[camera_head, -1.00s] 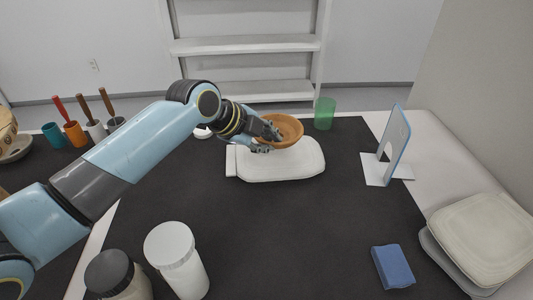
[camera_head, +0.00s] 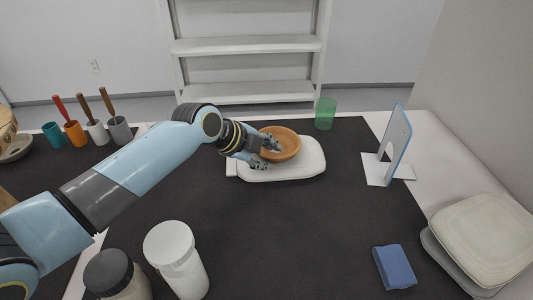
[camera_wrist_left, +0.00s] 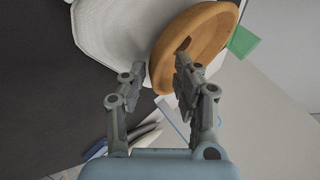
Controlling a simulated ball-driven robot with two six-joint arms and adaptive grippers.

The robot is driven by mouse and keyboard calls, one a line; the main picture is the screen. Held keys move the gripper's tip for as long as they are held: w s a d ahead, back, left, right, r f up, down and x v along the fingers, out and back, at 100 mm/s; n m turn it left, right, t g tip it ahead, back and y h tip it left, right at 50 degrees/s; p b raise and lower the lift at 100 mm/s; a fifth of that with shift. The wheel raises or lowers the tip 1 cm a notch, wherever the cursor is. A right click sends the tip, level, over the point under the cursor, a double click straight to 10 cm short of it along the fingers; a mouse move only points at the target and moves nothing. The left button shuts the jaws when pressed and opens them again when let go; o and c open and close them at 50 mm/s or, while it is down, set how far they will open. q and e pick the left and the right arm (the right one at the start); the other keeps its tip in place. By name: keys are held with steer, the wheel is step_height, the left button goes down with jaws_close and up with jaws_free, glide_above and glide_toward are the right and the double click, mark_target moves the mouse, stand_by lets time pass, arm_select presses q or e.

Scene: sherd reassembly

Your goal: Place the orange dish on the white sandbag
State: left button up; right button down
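The orange dish (camera_head: 287,145) lies on the white sandbag (camera_head: 300,168), near its back left part, and looks slightly tilted. My left gripper (camera_head: 268,154) is at the dish's near left rim. In the left wrist view the dish (camera_wrist_left: 208,42) shows beyond the fingertips, with the sandbag (camera_wrist_left: 112,28) beside it. The left gripper (camera_wrist_left: 157,80) has its fingers apart there, one over the dish's inside and one outside the rim, with a visible gap to the rim. My right gripper is in no view.
A green cup (camera_head: 325,114) stands behind the sandbag. A blue-white stand (camera_head: 396,145) is at right, with a blue block (camera_head: 394,267) near the front. White jar (camera_head: 176,260) and dark-lidded jar (camera_head: 112,274) stand at front left. The dark mat's middle is clear.

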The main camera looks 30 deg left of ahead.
arm_select(q)
steer(key=shift+r, duration=0.25)
steer(key=p+v, duration=0.1)
steer(key=v, duration=1.1)
steer(key=shift+p, duration=0.3)
steer(key=shift+f, duration=0.15)
